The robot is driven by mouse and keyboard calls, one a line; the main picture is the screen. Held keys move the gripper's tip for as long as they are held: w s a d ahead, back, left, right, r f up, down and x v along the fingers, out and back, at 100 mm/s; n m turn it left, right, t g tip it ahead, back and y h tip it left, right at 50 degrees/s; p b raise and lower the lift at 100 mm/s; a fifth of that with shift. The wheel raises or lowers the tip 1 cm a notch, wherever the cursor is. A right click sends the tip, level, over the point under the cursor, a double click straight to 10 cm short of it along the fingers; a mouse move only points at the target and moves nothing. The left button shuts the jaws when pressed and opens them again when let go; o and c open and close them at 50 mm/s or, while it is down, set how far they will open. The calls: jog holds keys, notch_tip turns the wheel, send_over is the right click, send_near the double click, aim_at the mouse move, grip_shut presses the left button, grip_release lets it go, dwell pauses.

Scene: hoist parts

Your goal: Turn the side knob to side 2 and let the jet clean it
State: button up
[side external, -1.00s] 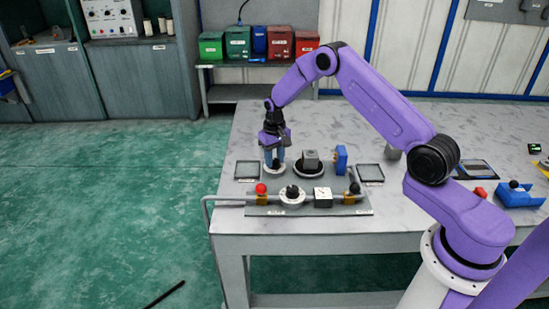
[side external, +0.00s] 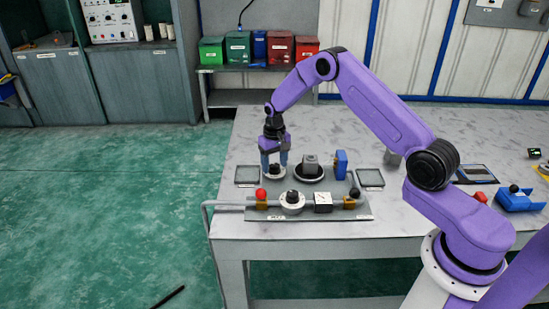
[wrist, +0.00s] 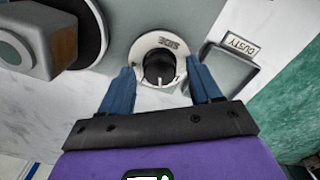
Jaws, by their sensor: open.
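The side knob (wrist: 159,68) is a black knob with a white pointer on a white disc marked SIDE. In the wrist view its pointer points down, towards my gripper; the numbers cannot be read. It also shows in the side view (side external: 275,172). My gripper (side external: 274,165) is open, with its blue fingers on either side of the knob and gaps visible in the wrist view (wrist: 162,76). A grey block-shaped part (side external: 310,161) sits on a round black turntable (side external: 309,177). A blue block (side external: 341,164), possibly the jet, stands to its right.
A tray labelled DUSTY (wrist: 224,75) lies beside the knob; another tray (side external: 370,178) lies right. In front run a pipe, a red-ball lever (side external: 261,193), a white dial (side external: 292,201), a gauge box (side external: 323,202) and a black-ball lever (side external: 355,192).

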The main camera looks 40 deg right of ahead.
aim_at(274, 165)
notch_tip(274, 165, up, 18)
jog(key=shift+f, duration=0.25)
dwell(1.0)
